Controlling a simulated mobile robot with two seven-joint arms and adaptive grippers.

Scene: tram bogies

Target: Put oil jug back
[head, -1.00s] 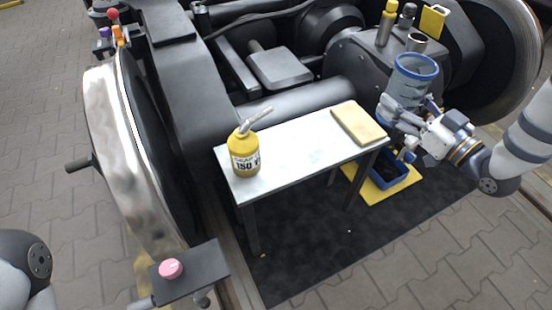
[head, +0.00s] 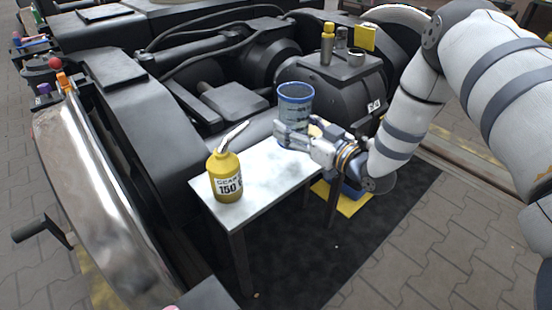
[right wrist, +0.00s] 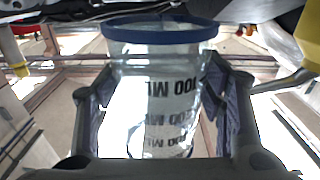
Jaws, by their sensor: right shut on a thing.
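The oil jug (head: 296,101) is clear, with a blue rim and volume marks, and looks upright in the head view. My right gripper (head: 291,134) is shut around its lower body. The jug appears in front of the far right part of the white table (head: 262,178); I cannot tell whether its base touches the top. In the right wrist view the jug (right wrist: 158,85) fills the middle, between the two fingers. My left gripper is out of view.
A yellow oil can (head: 226,180) with a grey spout stands on the table's left part. A blue tray (head: 350,191) on a yellow mat (head: 352,207) sits below. Bogie parts border the table's back and left.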

